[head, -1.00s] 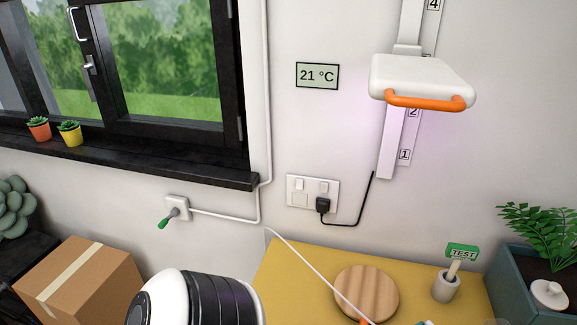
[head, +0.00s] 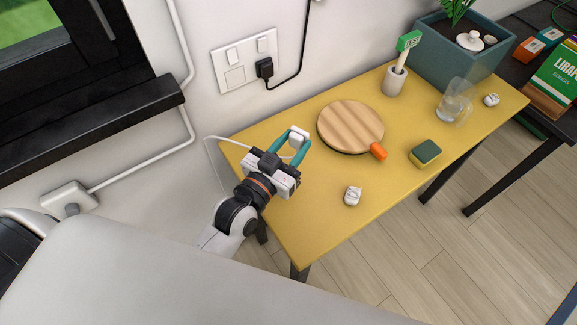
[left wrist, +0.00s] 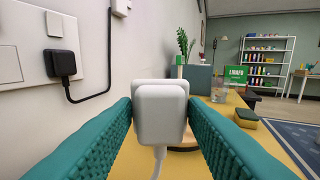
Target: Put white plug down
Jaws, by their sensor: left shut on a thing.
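The white plug (head: 297,137) is held between the teal fingers of my left gripper (head: 296,146), over the back left part of the yellow table (head: 300,215). In the left wrist view the white plug (left wrist: 160,112) sits between both fingertips, its white cable hanging down. The cable also runs left from the gripper in the head view. From these views I cannot tell whether the plug touches the table. My right gripper is not in view.
A round wooden board (head: 351,125) with an orange handle lies right of the gripper. A sponge (head: 426,153), a small white object (head: 353,195), a glass jug (head: 455,102) and a cup (head: 394,81) stand on the table. A black plug (head: 264,68) is in the wall socket. The table's front left is clear.

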